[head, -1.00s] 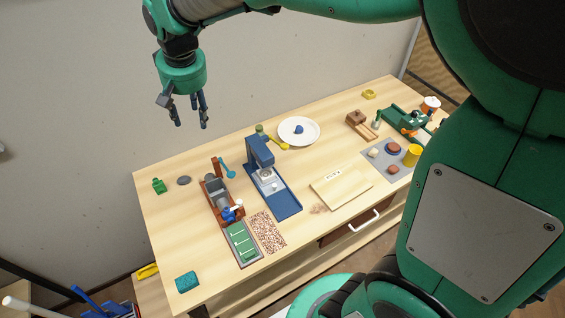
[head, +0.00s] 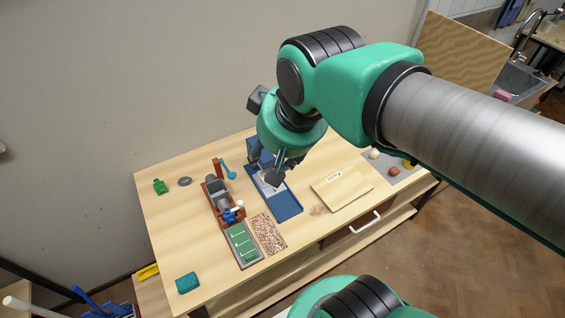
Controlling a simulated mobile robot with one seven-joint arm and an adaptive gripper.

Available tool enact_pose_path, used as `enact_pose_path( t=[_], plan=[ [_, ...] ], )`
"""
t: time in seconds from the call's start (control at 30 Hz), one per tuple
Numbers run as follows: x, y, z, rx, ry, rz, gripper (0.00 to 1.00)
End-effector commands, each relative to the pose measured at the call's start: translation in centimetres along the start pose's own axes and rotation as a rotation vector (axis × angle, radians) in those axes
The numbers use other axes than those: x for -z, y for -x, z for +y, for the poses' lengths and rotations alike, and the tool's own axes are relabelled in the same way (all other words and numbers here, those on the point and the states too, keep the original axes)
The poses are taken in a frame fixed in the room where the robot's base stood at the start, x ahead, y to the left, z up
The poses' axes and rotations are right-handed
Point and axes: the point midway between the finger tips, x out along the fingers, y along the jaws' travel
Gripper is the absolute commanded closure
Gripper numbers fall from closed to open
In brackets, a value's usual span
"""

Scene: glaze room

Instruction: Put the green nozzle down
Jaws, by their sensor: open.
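My gripper (head: 274,178) is low over the blue stand (head: 283,204), its fingers pointing down and open. The fingers partly cover the stand's grey middle, and I cannot tell whether they touch it. I cannot make out a green nozzle for certain in the head view. A small green piece with a narrow neck (head: 160,187) sits at the back left of the table, well apart from my gripper; I cannot tell whether it is the nozzle. My arm hides the back right of the table.
Left of the blue stand are a brown-framed device with a grey drum (head: 217,190), a green striped tray (head: 243,243) and a speckled mat (head: 268,233). A pale wooden board (head: 342,187) lies to the right. A teal sponge (head: 187,282) is front left. The left tabletop is mostly clear.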

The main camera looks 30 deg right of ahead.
Motion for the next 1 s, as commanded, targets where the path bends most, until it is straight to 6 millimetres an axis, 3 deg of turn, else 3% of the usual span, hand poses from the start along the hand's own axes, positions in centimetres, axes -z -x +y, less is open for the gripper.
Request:
enact_pose_path(
  t=[0.1,0.27,0.77,1.0],
  plan=[
    [-2.0,0.4,0.5,-0.006,0.001,0.020,0.52],
    [-3.4,0.5,0.8,-0.010,0.002,0.030,0.52],
    [-3.8,0.2,0.8,-0.010,0.003,0.032,0.52],
    [-4.9,-2.0,0.8,-0.010,0.003,0.031,0.52]
  ],
)
